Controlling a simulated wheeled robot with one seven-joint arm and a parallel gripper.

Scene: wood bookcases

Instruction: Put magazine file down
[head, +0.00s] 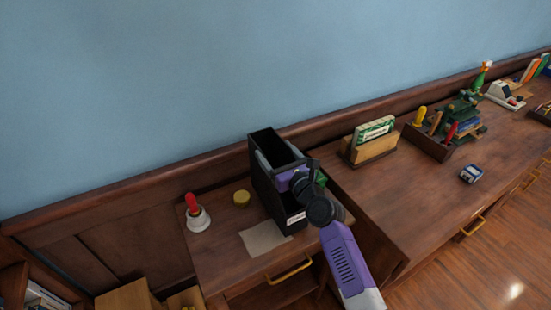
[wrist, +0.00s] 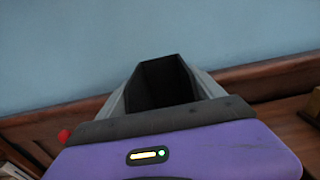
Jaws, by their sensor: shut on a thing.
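The black magazine file (head: 264,190) stands upright, open side up, over the lower wooden cabinet top (head: 215,255) near the wall. My gripper (head: 283,168) is shut on it, with its grey fingers along the file's sides near the top. In the wrist view the file's dark open mouth (wrist: 165,78) lies between the two fingers (wrist: 165,95). The file looks empty. Its base is close to the cabinet top, but I cannot tell whether it touches. My arm hides part of its right side.
Something green shows behind my wrist. A higher desk (head: 400,205) on the right holds a card holder (head: 370,150) and an organizer (head: 427,143).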

